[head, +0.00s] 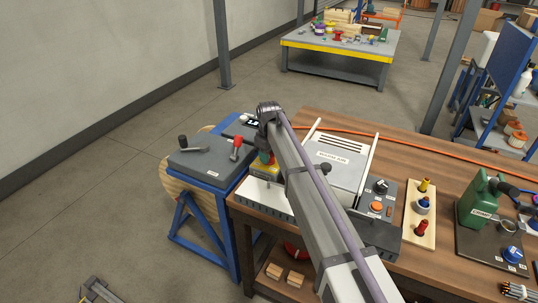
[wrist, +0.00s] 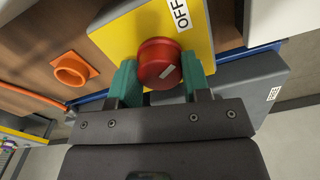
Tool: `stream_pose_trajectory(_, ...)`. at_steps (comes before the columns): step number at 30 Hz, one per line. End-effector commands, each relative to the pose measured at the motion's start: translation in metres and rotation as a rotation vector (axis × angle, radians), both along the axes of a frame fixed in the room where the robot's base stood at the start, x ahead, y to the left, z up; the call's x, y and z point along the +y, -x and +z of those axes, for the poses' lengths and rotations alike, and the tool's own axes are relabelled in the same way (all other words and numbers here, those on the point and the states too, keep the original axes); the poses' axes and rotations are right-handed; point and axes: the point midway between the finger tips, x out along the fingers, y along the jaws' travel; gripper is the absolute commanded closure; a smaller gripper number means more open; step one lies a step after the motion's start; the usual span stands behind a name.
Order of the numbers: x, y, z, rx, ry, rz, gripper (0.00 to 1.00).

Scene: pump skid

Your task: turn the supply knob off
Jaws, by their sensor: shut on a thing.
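The supply knob (wrist: 158,52) is a round red knob on a yellow plate (wrist: 125,32) in the wrist view. It has a short white mark, slanted, on its face. A white OFF label (wrist: 181,14) is on the plate beyond the knob. The mark does not point squarely at that label. My gripper (wrist: 160,74) has its teal fingers on either side of the knob, shut on it. My arm hides the knob and most of my gripper there.
A grey box with a black crank (head: 190,146) and a red-topped lever (head: 236,148) stand left of the housing. A pale grey unit (head: 338,168) is close on the right. An orange ring (wrist: 74,69) shows in the wrist view.

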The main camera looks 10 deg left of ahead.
Motion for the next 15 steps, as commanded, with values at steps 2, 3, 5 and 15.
stream_pose_trajectory(2, -0.0002, 0.0003, -0.0001, 0.000, 0.001, 0.055, 0.80)
stream_pose_trajectory(3, -0.0002, 0.0003, -0.0001, 0.000, 0.001, 0.082, 0.80)
stream_pose_trajectory(5, -0.0002, 0.0003, -0.0001, 0.000, 0.001, 0.118, 0.80)
stream_pose_trajectory(15, -0.0002, 0.0005, -0.0001, 0.001, 0.000, 0.237, 0.80)
